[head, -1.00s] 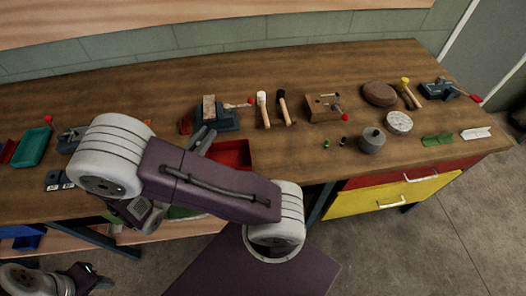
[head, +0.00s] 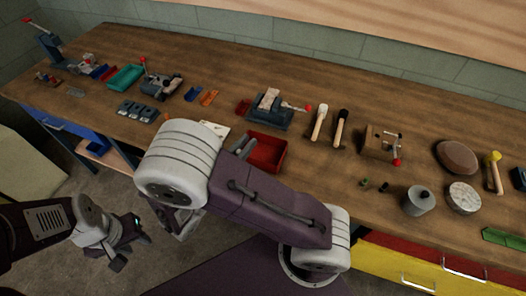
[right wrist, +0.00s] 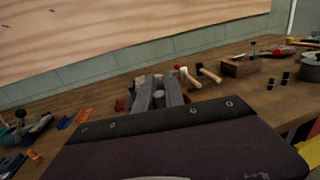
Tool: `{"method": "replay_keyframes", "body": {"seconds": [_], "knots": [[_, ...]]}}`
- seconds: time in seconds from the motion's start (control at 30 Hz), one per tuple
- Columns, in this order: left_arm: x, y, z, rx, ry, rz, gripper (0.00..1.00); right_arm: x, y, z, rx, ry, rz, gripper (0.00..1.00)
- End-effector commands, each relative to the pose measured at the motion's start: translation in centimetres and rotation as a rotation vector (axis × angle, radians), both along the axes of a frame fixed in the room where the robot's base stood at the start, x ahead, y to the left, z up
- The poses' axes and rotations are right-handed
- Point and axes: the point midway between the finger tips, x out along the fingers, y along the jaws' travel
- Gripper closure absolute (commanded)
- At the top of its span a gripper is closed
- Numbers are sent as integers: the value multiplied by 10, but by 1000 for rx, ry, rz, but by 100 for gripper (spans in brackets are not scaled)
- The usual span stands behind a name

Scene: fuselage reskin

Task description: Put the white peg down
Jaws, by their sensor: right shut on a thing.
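My right gripper (right wrist: 158,92) shows in the right wrist view as two grey fingers. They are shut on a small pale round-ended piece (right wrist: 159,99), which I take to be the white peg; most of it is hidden. In the head view the right gripper's grey fingertips (head: 243,147) show beside the left end of the red tray (head: 279,160), and my own arm hides the rest. The peg cannot be made out there. My left gripper (head: 131,252) is low at the left, in front of the bench, with its fingers apart and nothing seen between them.
The wooden bench (head: 330,205) carries a grey vise-like fixture (head: 268,112), two mallets (head: 330,127), a wooden block (head: 382,142) and a grey cylinder (head: 418,202). A teal tray (head: 126,77) stands further left. Bare wood lies right of the red tray.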

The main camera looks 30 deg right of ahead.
Motion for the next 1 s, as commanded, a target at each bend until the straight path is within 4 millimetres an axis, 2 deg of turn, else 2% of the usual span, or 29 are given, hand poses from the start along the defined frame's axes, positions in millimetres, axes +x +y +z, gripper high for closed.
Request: {"method": "replay_keyframes", "body": {"seconds": [0.03,0.2,0.3,0.4,0.57,0.8,1.0], "knots": [[0,0,-2,0,0,0,64,6,-13,-10,-4,6,-10,100],[0,0,-5,0,0,0,64,31,-54,-39,-3,6,-11,100],[0,0,-6,0,0,0,64,43,-71,-51,-2,5,-8,100],[0,0,-6,0,0,0,64,51,-81,-58,0,2,-5,100],[0,0,-7,0,0,0,64,53,-84,-61,1,2,-2,100],[0,0,-11,0,0,0,64,53,-83,-98,-1,3,-2,100],[0,0,-11,0,0,0,64,53,-83,-100,1,0,-2,100]]}}
